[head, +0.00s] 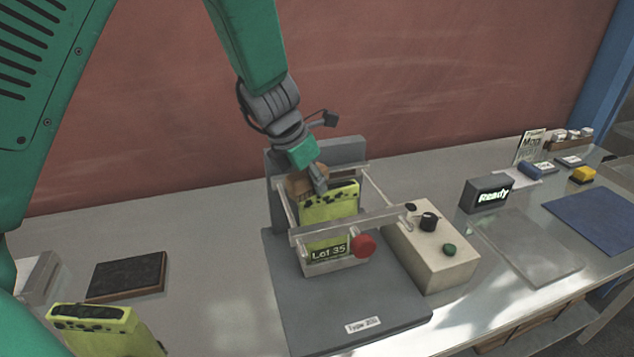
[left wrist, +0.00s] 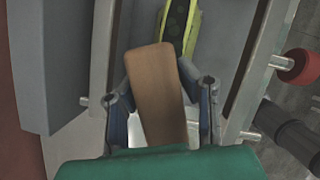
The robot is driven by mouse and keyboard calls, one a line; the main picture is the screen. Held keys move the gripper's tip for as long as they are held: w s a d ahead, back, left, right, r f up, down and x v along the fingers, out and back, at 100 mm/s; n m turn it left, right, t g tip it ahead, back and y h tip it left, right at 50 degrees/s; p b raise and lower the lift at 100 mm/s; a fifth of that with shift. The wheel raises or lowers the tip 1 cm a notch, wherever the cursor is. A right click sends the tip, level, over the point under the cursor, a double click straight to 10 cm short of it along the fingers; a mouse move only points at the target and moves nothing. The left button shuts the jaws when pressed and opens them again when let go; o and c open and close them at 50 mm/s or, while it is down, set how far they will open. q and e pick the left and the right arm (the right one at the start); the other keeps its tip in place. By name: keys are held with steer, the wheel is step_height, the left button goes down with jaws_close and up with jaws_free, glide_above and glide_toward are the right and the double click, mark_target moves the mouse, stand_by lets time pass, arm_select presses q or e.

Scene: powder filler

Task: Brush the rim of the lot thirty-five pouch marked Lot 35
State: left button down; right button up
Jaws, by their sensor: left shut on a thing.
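The yellow-green pouch marked Lot 35 (head: 328,212) stands upright in the filler's holder, between two pale rails. Dark specks mark its rim. Its top also shows in the left wrist view (left wrist: 181,30). My left gripper (head: 318,183) is shut on a brown wooden brush (left wrist: 158,90) just behind the pouch's rim. In the left wrist view the brush's far end lies over or against the near part of the rim; I cannot tell whether it touches. My right gripper is not in view.
A red knob (head: 363,245) sticks out at the holder's front right. A control box (head: 432,252) stands right of it, and a display (head: 488,194) reads Ready. Another yellow-green pouch (head: 100,330) and a dark pad (head: 127,275) are at left.

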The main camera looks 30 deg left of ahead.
mark_target(339, 185)
arm_select(q)
steer(key=shift+s+f, duration=0.1)
steer(key=shift+f, duration=0.1)
steer(key=shift+d, duration=0.2)
steer(key=shift+w+d+r+p, duration=0.15)
steer(key=shift+w+d+p, duration=0.25)
steer(key=shift+d+p, duration=0.25)
steer(key=shift+w+d+r, duration=0.1)
steer(key=shift+w+d, duration=0.3)
steer(key=shift+d, duration=0.2)
steer(key=shift+w+d+p, duration=0.1)
steer(key=shift+w+p, duration=0.05)
steer(key=shift+p, duration=0.15)
steer(key=shift+a, duration=0.65)
steer(key=shift+w+d, duration=0.25)
steer(key=shift+d, duration=0.4)
steer(key=shift+w+d+p, duration=0.35)
steer(key=shift+p, duration=0.1)
steer(key=shift+w+d, duration=0.15)
steer(key=shift+w, duration=0.1)
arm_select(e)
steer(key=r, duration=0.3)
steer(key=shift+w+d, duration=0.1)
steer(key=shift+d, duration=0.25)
arm_select(q)
steer(key=shift+a, duration=0.3)
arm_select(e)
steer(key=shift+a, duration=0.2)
